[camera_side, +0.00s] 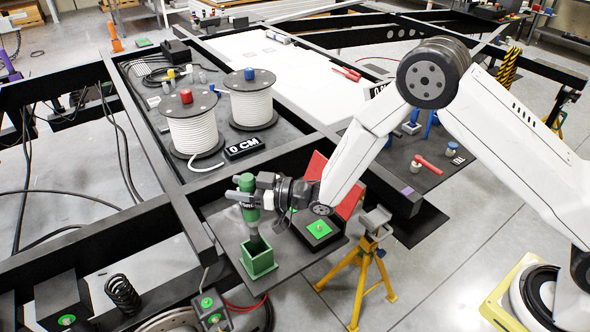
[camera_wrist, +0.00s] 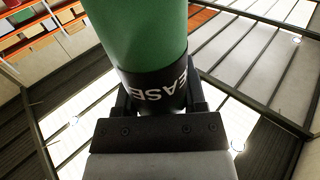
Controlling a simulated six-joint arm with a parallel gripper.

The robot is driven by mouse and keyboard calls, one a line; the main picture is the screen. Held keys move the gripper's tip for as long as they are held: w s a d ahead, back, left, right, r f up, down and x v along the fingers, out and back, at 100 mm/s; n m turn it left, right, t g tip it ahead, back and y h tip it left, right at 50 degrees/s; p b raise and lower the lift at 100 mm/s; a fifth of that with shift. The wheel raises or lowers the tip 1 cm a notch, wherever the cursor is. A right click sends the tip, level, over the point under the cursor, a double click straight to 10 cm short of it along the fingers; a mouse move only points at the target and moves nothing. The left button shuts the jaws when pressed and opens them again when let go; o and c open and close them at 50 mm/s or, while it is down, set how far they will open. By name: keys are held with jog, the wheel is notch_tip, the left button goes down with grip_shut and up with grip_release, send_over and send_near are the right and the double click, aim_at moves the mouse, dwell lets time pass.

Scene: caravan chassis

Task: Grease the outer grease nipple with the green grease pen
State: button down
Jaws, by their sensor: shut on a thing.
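The green grease pen (camera_side: 249,208) is upright in my gripper (camera_side: 256,188), with its dark lower end at the mouth of a green square holder (camera_side: 258,262). I cannot tell whether the tip is inside or just above the holder. In the wrist view the pen's green body (camera_wrist: 145,30) and black lettered band (camera_wrist: 153,90) sit between the jaws of my gripper (camera_wrist: 155,108). Green-marked fittings show on a black block (camera_side: 319,229) right of the pen, on small blocks (camera_side: 208,302) below the holder, and at lower left (camera_side: 67,320). I cannot tell which is the outer grease nipple.
A dark panel (camera_side: 228,287) carries the holder. Two white cable spools (camera_side: 196,132) and a "0 CM" sign (camera_side: 244,148) stand behind. Black chassis beams (camera_side: 190,222) and a coil spring (camera_side: 122,294) lie left.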

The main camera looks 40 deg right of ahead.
jog(key=s+d+r+m+t+h, duration=0.1)
jog(key=d+m+t+h, duration=0.2)
jog(key=d, duration=1.6)
jog(key=m+h, duration=0.1)
jog(key=h, duration=0.2)
jog(key=shift+s+d+m+t, duration=0.3)
jog(key=shift+d+t, duration=0.05)
jog(key=shift+t, duration=0.05)
jog(key=shift+f, duration=0.15)
jog(key=shift+f, duration=3.9)
